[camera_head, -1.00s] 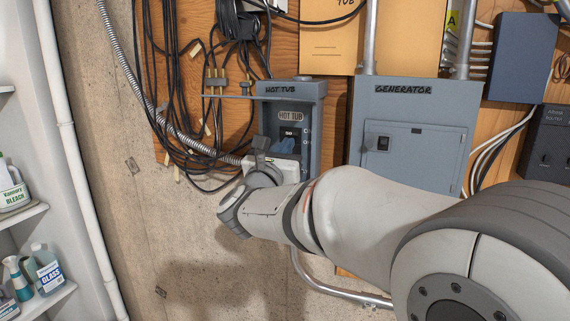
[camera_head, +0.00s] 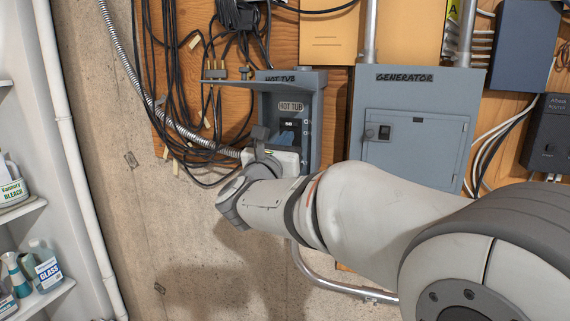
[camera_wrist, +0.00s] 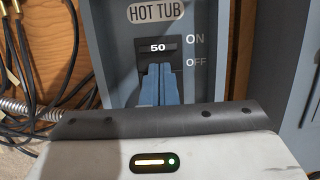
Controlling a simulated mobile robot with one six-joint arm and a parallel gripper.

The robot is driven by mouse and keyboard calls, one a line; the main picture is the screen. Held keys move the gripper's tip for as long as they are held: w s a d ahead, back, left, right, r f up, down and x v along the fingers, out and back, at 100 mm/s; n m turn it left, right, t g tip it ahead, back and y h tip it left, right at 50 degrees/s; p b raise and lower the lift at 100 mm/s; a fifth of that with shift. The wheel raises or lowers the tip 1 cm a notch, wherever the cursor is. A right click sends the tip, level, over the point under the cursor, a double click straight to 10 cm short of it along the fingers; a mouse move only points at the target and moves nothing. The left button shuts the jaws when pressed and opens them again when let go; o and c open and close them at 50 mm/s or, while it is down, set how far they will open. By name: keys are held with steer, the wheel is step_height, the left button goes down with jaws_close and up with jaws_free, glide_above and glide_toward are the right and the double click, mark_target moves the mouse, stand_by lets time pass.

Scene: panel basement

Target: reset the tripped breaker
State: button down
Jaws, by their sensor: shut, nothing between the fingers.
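The hot tub panel (camera_head: 318,92) is a grey box on the wall with its cover swung up. Its black breaker (camera_head: 290,121) sits in the recess; the wrist view shows it marked 50 (camera_wrist: 158,46), beside the words ON and OFF. My gripper (camera_wrist: 160,68) has its two blue fingers together, with nothing between them. The fingertips are at the lower part of the breaker, about level with OFF; whether they touch it I cannot tell. They hide part of the breaker, so the position of its lever is not clear. In the head view my wrist covers the panel's lower left.
The grey generator panel (camera_head: 450,140) is just to the right, its door shut. Black cables (camera_head: 185,70) hang to the left, beside a flexible metal conduit (camera_head: 125,60). A conduit pipe (camera_head: 330,283) runs below. Shelves with bottles (camera_head: 42,262) stand at the far left.

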steer(key=s+a+b, duration=0.2)
steer(key=s+b, duration=0.3)
steer(key=s, duration=0.1)
steer(key=shift+s+a, duration=0.15)
steer(key=shift+s, duration=0.2)
stand_by(0.4)
